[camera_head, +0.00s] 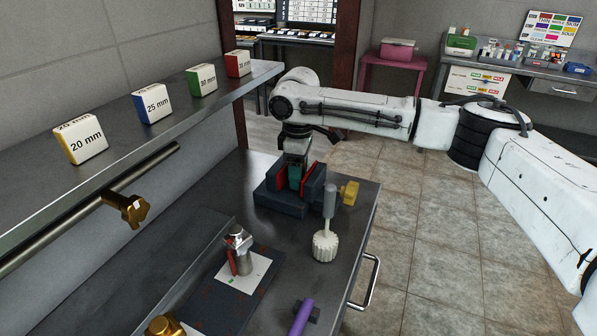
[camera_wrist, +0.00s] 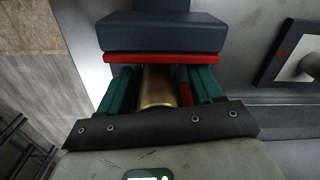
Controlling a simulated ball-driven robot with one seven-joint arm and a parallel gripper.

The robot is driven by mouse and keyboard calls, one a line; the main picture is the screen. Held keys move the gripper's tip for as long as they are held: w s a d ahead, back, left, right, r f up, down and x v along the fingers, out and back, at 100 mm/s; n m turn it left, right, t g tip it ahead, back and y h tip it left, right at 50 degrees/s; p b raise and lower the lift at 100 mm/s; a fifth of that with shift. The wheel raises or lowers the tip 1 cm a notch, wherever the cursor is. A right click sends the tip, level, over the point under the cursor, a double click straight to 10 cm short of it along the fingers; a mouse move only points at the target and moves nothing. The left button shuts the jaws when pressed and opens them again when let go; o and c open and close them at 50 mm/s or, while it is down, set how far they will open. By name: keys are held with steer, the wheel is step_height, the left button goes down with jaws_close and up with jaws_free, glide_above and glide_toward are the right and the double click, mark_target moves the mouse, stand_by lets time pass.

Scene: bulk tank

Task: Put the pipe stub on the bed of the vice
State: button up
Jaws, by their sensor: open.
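The vice (camera_head: 283,207) is dark blue with red jaw faces and stands on the grey bench. In the wrist view its blue jaw (camera_wrist: 160,35) and red face cross the top. My gripper (camera_head: 295,182) points down between the vice jaws; its green fingers also show in the wrist view (camera_wrist: 160,88). The brass pipe stub (camera_wrist: 159,86) is between the open fingers, with a gap showing on its left. It appears to be within the vice; its contact with the bed is hidden. In the head view the stub is hidden by my gripper and the vice.
A white ribbed piece with a grey handle (camera_head: 325,243) stands close to the vice's front right. A silver item with a red lever (camera_head: 239,251) stands on a plate. A purple cylinder (camera_head: 301,317) is nearer. A shelf (camera_head: 110,172) with size blocks runs along the left.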

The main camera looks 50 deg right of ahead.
step_height(320, 180, up, 11)
steer(key=shift+r, duration=0.4)
stand_by(1.3)
